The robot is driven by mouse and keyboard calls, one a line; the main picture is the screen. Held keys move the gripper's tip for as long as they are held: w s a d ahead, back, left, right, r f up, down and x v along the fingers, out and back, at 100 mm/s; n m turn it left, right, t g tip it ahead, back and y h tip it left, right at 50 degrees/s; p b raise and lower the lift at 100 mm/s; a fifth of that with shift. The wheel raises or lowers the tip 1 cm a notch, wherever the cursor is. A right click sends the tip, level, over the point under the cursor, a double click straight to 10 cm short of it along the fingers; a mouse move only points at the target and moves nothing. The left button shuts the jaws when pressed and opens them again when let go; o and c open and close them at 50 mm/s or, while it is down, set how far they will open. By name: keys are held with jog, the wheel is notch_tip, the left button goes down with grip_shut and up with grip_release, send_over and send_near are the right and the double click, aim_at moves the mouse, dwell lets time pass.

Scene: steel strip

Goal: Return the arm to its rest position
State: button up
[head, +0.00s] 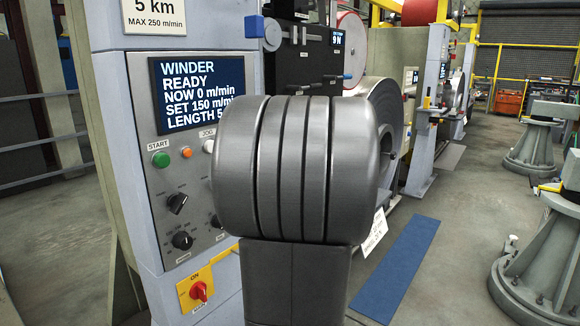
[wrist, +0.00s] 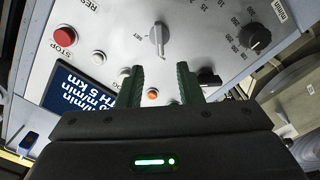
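My gripper (wrist: 160,82) shows in the wrist view. Its two green fingers are apart with nothing held between them. They point at the winder's grey control panel (wrist: 115,28), which appears turned in this view. A small orange button (wrist: 152,94) shows between the fingers, and a pointer knob marked SET (wrist: 158,40) lies beyond the tips. I see no contact with the panel, but the exact gap is hard to judge. In the head view my own grey arm link fills the middle and hides the gripper and part of the panel.
The head view shows the winder's display (head: 203,92) reading READY and 0 m/min, a green START button (head: 161,160) and a red switch (head: 198,291) on yellow. A steel coil (head: 383,110) stands behind my arm. A blue floor mat (head: 397,272) and grey pedestals (head: 545,262) are right.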

jog(key=v, duration=0.4)
jog(key=w+a+m+p, duration=0.8)
jog(key=a+p, duration=0.2)
jog(key=p, duration=0.1)
jog(key=shift+w+r, duration=0.25)
jog(key=shift+w, duration=0.05)
dwell(0.8)
jog(key=shift+f, duration=0.1)
dwell(0.4)
